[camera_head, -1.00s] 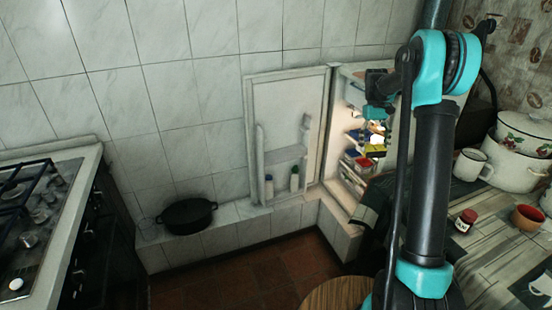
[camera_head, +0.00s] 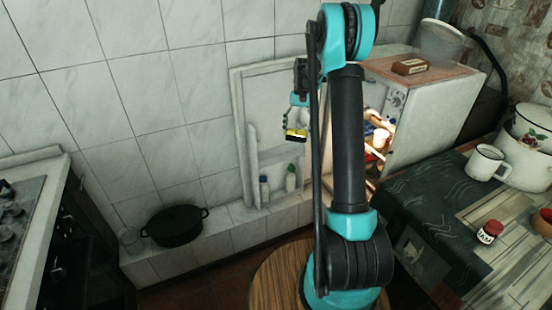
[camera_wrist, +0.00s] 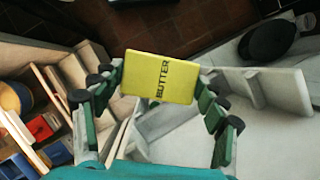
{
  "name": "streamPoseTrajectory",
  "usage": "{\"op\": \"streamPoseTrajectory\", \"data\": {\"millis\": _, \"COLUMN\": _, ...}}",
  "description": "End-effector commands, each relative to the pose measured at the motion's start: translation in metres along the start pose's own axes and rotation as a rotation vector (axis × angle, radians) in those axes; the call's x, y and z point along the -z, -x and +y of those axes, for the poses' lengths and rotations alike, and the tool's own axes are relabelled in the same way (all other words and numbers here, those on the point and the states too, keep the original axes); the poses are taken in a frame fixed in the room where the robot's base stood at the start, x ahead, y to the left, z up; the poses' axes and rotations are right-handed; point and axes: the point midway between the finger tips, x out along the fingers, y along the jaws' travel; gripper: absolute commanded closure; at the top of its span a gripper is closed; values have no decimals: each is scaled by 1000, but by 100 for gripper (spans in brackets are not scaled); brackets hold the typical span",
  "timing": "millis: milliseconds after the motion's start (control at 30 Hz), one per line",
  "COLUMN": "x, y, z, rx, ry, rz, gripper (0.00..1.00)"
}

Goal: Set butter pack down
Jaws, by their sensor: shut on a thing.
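The butter pack (camera_wrist: 160,77) is a yellow block with "BUTTER" printed on it. In the wrist view it sits between the fingers of my gripper (camera_wrist: 160,88), which is shut on it. In the head view my gripper (camera_head: 297,132) holds the yellow pack (camera_head: 296,135) in the air, in front of the open fridge door (camera_head: 245,130). My arm hides part of the fridge opening.
The open fridge (camera_head: 430,115) stands behind my arm, its lit shelves holding several items. A round wooden stool (camera_head: 270,280) is below. A black pot (camera_head: 175,226) rests on the tiled ledge. The table at right holds a mug (camera_head: 485,163) and a red jar (camera_head: 490,231).

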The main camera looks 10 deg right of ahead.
Motion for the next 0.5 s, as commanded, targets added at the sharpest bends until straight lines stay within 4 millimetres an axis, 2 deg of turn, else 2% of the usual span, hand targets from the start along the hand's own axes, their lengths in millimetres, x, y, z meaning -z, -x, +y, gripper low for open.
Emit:
{"op": "streamPoseTrajectory", "data": {"millis": 200, "x": 6, "y": -40, "z": 12, "rx": 202, "ry": -480, "rz": 0, "gripper": 63}}
{"op": "streamPoseTrajectory", "data": {"millis": 500, "x": 4, "y": -83, "z": 23, "rx": 484, "ry": -1157, "rz": 1, "gripper": 63}}
